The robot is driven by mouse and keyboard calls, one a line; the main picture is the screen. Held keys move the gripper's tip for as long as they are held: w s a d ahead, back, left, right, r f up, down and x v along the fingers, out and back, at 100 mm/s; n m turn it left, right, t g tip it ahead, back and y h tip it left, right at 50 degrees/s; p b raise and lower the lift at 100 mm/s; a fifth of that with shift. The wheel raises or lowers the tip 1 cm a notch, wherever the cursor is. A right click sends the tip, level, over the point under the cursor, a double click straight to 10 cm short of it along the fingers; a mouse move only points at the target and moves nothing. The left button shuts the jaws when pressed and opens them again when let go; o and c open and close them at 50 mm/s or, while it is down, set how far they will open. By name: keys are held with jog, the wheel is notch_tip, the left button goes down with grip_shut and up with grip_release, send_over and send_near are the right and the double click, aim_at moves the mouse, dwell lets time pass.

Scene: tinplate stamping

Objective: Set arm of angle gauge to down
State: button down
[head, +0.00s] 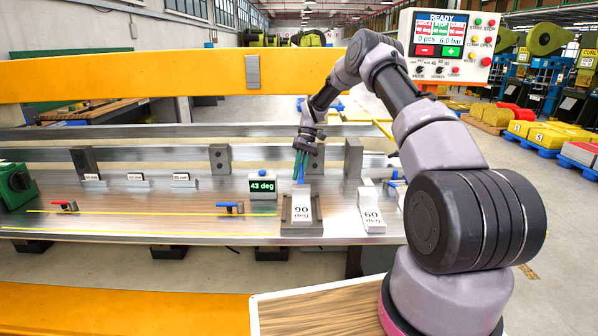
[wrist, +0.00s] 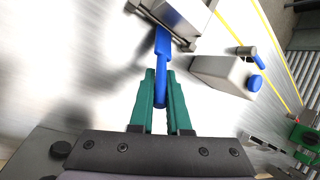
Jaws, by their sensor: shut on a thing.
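The angle gauge's display box (head: 262,186) stands on the metal bench and reads 43 deg in green. To its right a white block marked 90 deg (head: 301,207) sits in a dark grey holder (head: 287,225). A blue arm (head: 301,172) shows just behind this block. My gripper (head: 300,165) is over it from above, with green fingers. In the wrist view my gripper (wrist: 160,100) is shut on the blue arm (wrist: 162,45), whose far end meets the grey holder (wrist: 190,40). The arm's exact tilt is hard to tell.
A white 60 deg block (head: 371,212) stands right of the holder. Small clamps with a blue (head: 230,207) and a red handle (head: 64,205) lie left on the bench. A green box (head: 17,185) is at the far left. A status panel (head: 446,47) is at upper right.

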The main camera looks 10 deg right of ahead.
jog(key=shift+w+f+g, duration=0.3)
jog(key=shift+f+g, duration=0.25)
jog(key=shift+g, duration=0.05)
jog(key=c, duration=0.9)
grip_release()
jog(key=shift+d+r, duration=0.1)
jog(key=v, duration=1)
jog(key=shift+w+d+r, duration=0.15)
jog(key=shift+w+r, duration=0.05)
